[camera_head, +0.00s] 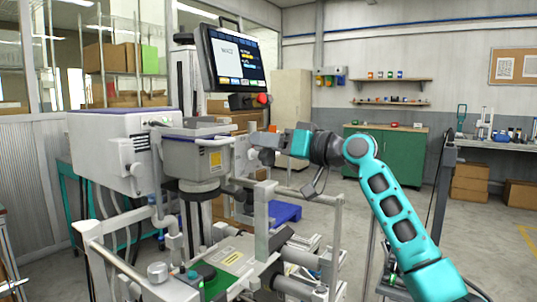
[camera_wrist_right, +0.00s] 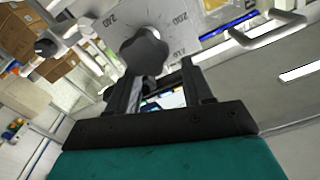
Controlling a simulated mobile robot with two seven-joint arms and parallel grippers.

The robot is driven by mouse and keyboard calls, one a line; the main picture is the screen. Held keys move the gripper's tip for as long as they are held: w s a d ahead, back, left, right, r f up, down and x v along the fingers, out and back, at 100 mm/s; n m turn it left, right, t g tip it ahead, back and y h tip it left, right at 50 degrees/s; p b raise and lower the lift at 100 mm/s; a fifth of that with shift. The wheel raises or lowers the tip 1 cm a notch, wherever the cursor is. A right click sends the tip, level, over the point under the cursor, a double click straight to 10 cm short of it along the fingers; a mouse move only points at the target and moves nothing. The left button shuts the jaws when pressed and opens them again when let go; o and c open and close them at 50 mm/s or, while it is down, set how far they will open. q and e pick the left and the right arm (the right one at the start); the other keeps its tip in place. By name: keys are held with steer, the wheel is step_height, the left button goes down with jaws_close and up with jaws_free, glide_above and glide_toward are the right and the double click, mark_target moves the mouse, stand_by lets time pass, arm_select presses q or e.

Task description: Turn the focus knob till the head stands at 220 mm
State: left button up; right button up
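The focus knob (camera_wrist_right: 143,54) is a dark, lobed knob on a pale plate (camera_wrist_right: 175,15) in the right wrist view. Numbers are printed around it, sideways or tilted and too small to read surely; I cannot tell which one is set. The head (camera_head: 195,155) is a grey box with a yellow label on the upright column in the head view. My right gripper (camera_head: 268,145) is at its right side. In the right wrist view my right gripper (camera_wrist_right: 170,75) has its fingers apart, with the knob just beyond them and no clear grip on it. My left gripper is out of view.
A monitor (camera_head: 235,57) with a red button below it stands above the head. A white housing (camera_head: 110,150) is at left. Pale rails (camera_head: 265,215) and a green plate (camera_head: 222,262) lie below.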

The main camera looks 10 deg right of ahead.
steer(key=shift+o, duration=0.7)
steer(key=shift+s+a, duration=0.1)
steer(key=shift+o, duration=0.7)
steer(key=shift+f, duration=0.35)
arm_select(q)
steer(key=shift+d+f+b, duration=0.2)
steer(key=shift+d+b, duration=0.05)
steer(key=shift+b, duration=0.4)
arm_select(e)
steer(key=v, duration=1.3)
